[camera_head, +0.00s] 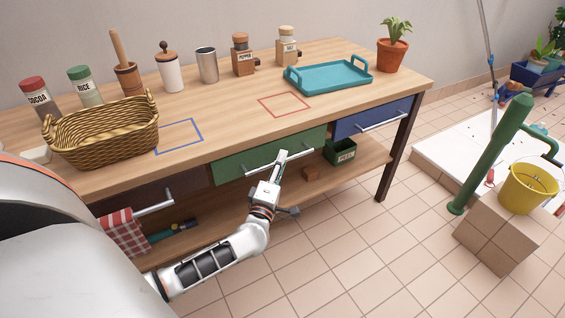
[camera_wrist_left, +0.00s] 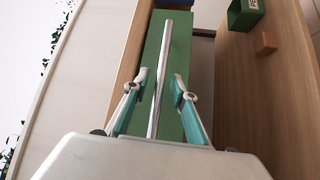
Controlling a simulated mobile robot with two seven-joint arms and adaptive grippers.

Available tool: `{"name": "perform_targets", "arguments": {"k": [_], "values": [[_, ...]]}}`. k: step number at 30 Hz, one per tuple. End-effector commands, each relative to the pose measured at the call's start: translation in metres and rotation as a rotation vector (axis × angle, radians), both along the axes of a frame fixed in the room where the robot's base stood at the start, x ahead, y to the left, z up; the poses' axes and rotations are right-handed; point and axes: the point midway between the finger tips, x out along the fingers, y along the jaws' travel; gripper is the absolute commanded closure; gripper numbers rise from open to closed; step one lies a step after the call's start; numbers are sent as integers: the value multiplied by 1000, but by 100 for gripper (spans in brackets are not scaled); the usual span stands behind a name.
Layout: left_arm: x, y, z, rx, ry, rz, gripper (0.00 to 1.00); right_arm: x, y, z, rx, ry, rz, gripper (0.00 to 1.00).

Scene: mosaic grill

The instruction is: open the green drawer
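The green drawer (camera_head: 230,168) is in the middle of the table front and looks shut, flush with its neighbours. Its silver bar handle (camera_head: 303,150) runs along its face. My left gripper (camera_head: 280,159) is at the handle, near the middle of the bar. In the left wrist view the green drawer front (camera_wrist_left: 182,50) fills the middle, and the handle (camera_wrist_left: 165,55) runs between the two fingers of my left gripper (camera_wrist_left: 162,86). The fingers are open, with a gap on each side of the bar. My right gripper is not in view.
A blue drawer (camera_head: 365,121) is to the right and a dark drawer (camera_head: 180,185) with a towel on its handle to the left. A green box (camera_head: 340,153) and a brown block (camera_head: 310,174) sit on the lower shelf. The tiled floor in front is clear.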

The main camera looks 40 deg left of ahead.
Motion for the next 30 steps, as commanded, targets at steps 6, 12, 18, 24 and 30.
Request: {"name": "perform_targets", "arguments": {"k": [6, 12, 18, 24, 30], "values": [[6, 2, 1, 0, 0, 0, 74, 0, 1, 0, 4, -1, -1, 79], [5, 2, 1, 1, 0, 0, 87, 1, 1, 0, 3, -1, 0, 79], [5, 2, 1, 0, 0, 0, 100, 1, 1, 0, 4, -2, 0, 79], [3, -4, 2, -1, 0, -1, 100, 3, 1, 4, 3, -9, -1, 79], [-7, -30, 5, -4, -3, -2, 100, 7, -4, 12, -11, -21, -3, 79]]}}
